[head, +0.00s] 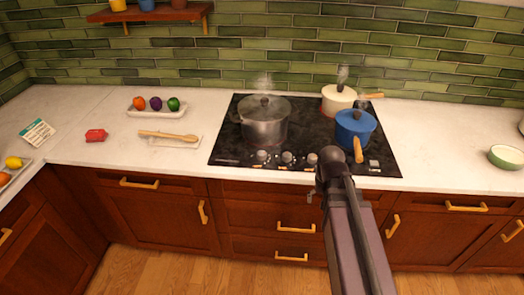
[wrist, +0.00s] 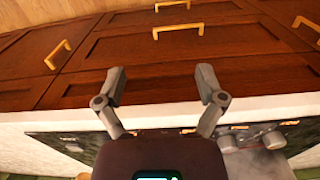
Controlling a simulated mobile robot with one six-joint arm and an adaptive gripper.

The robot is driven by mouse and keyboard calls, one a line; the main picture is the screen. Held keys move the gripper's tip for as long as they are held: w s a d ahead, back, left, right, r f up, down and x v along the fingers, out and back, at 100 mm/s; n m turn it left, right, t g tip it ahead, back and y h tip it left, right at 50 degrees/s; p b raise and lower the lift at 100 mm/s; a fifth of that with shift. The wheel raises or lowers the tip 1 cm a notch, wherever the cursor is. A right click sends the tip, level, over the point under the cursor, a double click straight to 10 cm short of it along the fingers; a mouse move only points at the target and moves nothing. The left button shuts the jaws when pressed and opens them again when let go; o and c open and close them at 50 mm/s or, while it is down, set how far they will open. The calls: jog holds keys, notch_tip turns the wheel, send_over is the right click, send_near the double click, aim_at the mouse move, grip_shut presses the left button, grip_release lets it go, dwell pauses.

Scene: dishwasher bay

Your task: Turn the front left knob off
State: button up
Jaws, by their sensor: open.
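A row of grey knobs lines the front edge of the black cooktop (head: 222,148). The leftmost knob (head: 261,156) stands below the large grey pot (head: 265,122), with a middle knob (head: 287,158) and another knob (head: 312,159) to its right. My arm may hide more of the row; the knobs' settings are too small to read. My gripper (wrist: 160,84) is open and empty, its two fingers spread in front of the wooden drawer fronts. The wrist view is upside down, and knobs show beyond the fingers. In the head view my arm mostly hides the gripper, right of the leftmost knob.
A wooden spoon (head: 168,135) lies on a rest to the left. Drawer handles (head: 296,228) jut out below the counter.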

jog(key=w+a+r+m+p, duration=0.4)
jog(key=w+a+r+p, duration=0.25)
jog(key=w+a, duration=0.4)
notch_tip(320, 180, up, 7)
jog(key=m+p, duration=0.4)
jog(key=p, duration=0.2)
send_over(261, 153)
jog(key=shift+w+f, duration=0.1)
jog(key=shift+w, duration=0.05)
jog(key=shift+d+f, duration=0.1)
notch_tip(261, 153, down, 14)
jog(key=b, duration=1.4)
jog(key=shift+r, duration=0.2)
jog(key=c, duration=1.2)
